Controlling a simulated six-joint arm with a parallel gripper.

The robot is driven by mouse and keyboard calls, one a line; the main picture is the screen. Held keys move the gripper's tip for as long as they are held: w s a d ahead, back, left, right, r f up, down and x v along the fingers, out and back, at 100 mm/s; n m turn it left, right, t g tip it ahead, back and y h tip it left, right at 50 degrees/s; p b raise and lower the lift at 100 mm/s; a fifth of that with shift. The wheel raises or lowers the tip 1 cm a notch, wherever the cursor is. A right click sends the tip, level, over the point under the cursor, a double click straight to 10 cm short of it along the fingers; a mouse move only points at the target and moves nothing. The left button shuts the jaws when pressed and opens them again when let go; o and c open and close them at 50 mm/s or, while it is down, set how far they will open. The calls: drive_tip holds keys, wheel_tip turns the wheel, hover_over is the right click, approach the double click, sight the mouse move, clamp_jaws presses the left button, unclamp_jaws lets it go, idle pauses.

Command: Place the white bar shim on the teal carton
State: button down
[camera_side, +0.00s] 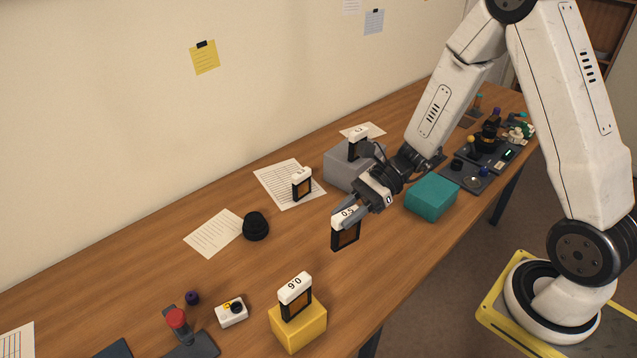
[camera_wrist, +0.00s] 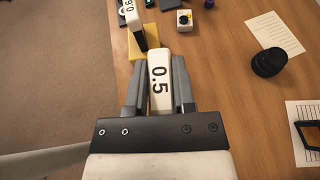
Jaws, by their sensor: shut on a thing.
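My gripper (camera_side: 352,214) is shut on a shim with a white bar top marked 0.5 and a black frame around a brown window (camera_side: 345,236). The shim hangs upright from the fingers, apparently above the wooden table. In the wrist view its white bar (camera_wrist: 160,88) sits between the two fingers of my gripper (camera_wrist: 158,66). The teal carton (camera_side: 432,197) stands right of my gripper in the side view, its top bare. The teal carton is not in the wrist view.
A yellow carton (camera_side: 300,334) bears another white-topped shim (camera_side: 295,297). A grey carton (camera_side: 342,172) behind my gripper bears one too. A third shim (camera_side: 302,184) stands on a paper sheet. A black cap (camera_side: 256,226) is at left. Dark trays with parts lie beyond the teal carton.

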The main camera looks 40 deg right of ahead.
drive_tip(key=w+d+m+t+h, duration=0.3)
drive_tip(key=d+m+t, duration=0.1)
drive_tip(key=d, duration=0.4)
drive_tip(key=w+d+m+t+h, duration=0.2)
drive_tip(key=w+d+m+t, duration=0.15)
drive_tip(key=d, duration=0.45)
drive_tip(key=s+d+r+m+t+h, duration=0.15)
drive_tip(key=d+m+h, duration=0.25)
drive_tip(key=d, duration=0.5)
drive_tip(key=s+d+m+t+h, duration=0.2)
drive_tip(key=d+m+h, duration=0.25)
drive_tip(key=d, duration=0.45)
drive_tip(key=shift+f, duration=2.35)
drive_tip(key=shift+f, duration=0.1)
drive_tip(key=shift+f, duration=1.65)
drive_tip(key=shift+f, duration=0.15)
drive_tip(key=shift+c, duration=2.2)
unclamp_jaws()
